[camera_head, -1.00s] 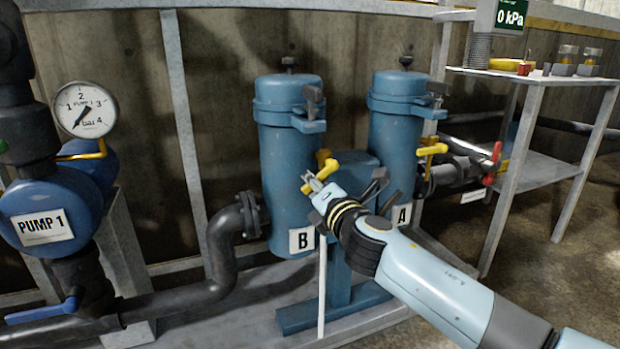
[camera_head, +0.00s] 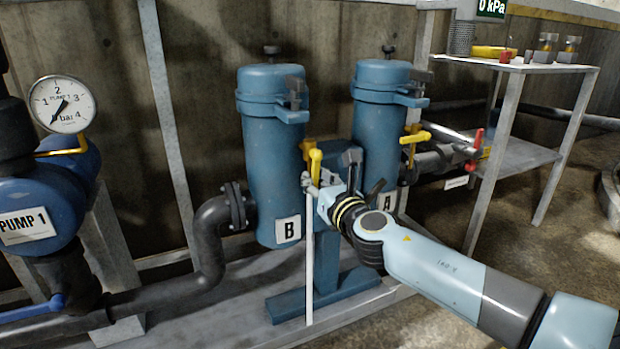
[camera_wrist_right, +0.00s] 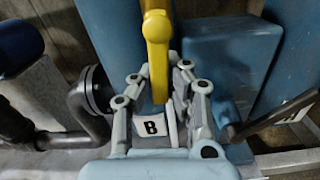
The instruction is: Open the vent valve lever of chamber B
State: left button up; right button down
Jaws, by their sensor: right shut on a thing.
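Chamber B is the blue upright cylinder (camera_head: 272,170) left of centre, with a white "B" label (camera_head: 289,230) near its foot. Its yellow vent valve lever (camera_head: 315,163) points down beside the cylinder's right side. My right gripper (camera_head: 314,184) is at the lower end of this lever. In the wrist view, the yellow lever (camera_wrist_right: 157,45) runs down between the two fingers, which are shut on it. The "B" label (camera_wrist_right: 151,127) shows behind them. The fingertip contact is small in the head view. My left gripper is not in view.
Chamber A (camera_head: 379,135) stands to the right with its own yellow lever (camera_head: 414,137). A red-handled valve (camera_head: 476,142) and a metal shelf table (camera_head: 520,66) are further right. A black pipe (camera_head: 208,235) and the Pump 1 gauge (camera_head: 64,105) are left. A thin white post (camera_head: 309,255) stands below the gripper.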

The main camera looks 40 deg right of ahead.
jog(key=shift+s+d+f+n, duration=0.1)
jog(key=shift+d+f+n, duration=0.1)
jog(key=shift+n, duration=0.2)
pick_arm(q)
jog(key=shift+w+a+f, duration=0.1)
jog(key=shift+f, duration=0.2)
pick_arm(e)
jog(key=shift+d+n, duration=0.1)
jog(key=shift+n, duration=0.2)
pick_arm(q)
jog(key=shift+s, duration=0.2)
pick_arm(e)
jog(key=c, duration=1.3)
grip_release()
jog(key=shift+r, duration=0.1)
jog(key=shift+o, duration=0.2)
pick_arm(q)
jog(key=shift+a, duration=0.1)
pick_arm(e)
jog(key=shift+s, duration=0.1)
jog(key=v, duration=1.1)
jog(key=shift+s, duration=0.4)
